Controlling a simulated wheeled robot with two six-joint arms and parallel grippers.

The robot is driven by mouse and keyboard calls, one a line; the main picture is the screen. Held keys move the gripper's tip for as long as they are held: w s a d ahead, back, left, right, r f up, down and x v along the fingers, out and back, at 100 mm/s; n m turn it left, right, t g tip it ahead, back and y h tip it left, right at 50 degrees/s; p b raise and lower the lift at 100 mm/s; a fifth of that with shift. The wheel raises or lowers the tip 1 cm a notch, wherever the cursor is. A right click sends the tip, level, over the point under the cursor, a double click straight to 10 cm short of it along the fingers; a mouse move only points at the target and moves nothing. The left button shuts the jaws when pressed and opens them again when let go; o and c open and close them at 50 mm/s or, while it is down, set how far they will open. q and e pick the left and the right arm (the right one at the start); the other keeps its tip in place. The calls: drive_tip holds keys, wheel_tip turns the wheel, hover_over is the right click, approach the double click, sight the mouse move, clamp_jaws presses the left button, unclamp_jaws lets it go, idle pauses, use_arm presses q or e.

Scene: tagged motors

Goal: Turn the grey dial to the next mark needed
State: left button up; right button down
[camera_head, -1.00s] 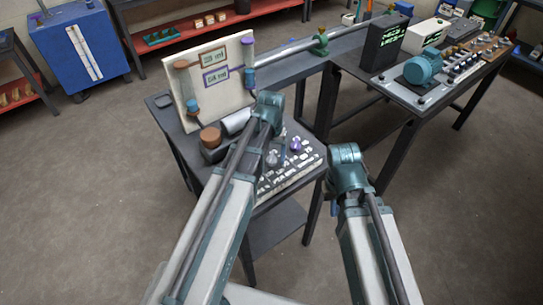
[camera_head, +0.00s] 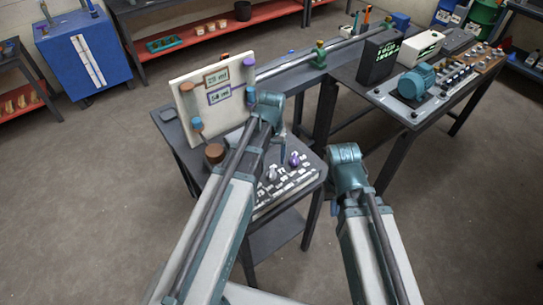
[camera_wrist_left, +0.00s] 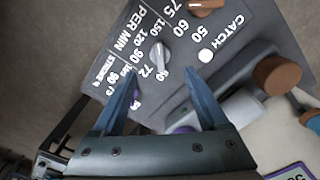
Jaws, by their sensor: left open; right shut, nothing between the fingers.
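The grey dial (camera_wrist_left: 160,55) stands on a dark panel with white numbers, ahead of and between my left gripper's fingers in the left wrist view. Which number it points at I cannot tell. It shows small in the head view (camera_head: 271,175). My left gripper (camera_wrist_left: 163,100) is open and empty, with its fingers short of the dial. A purple dial (camera_head: 294,160) stands right of the grey one in the head view; a finger partly covers it in the wrist view. My right gripper (camera_head: 334,208) is mostly hidden under its arm, beside the stand; it is shut and empty.
A white board (camera_head: 187,85) with two labels, "23 ml" and perhaps "54 ml", stands behind the panel. A brown knob (camera_wrist_left: 277,75) and grey cylinder (camera_wrist_left: 243,108) lie right of the fingers. A workbench with a teal motor (camera_head: 416,81) is at right.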

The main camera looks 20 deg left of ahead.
use_arm(q)
wheel_tip(320, 180, up, 5)
drive_tip(key=p, duration=0.4)
drive_tip(key=shift+r, duration=0.2)
use_arm(e)
wheel_tip(320, 180, up, 5)
drive_tip(key=shift+r, duration=0.15)
use_arm(q)
drive_tip(key=s+d+f+m+b, duration=0.2)
drive_tip(key=s+d+f+b, duration=0.1)
drive_tip(key=s+d, duration=0.2)
drive_tip(key=s+d+f+m+y+b, duration=0.1)
drive_tip(key=s+d+f+m+b, duration=0.2)
drive_tip(key=s, duration=0.6)
drive_tip(key=shift+s+d, duration=0.2)
drive_tip(key=shift+d, duration=1.05)
use_arm(e)
wheel_tip(320, 180, down, 6)
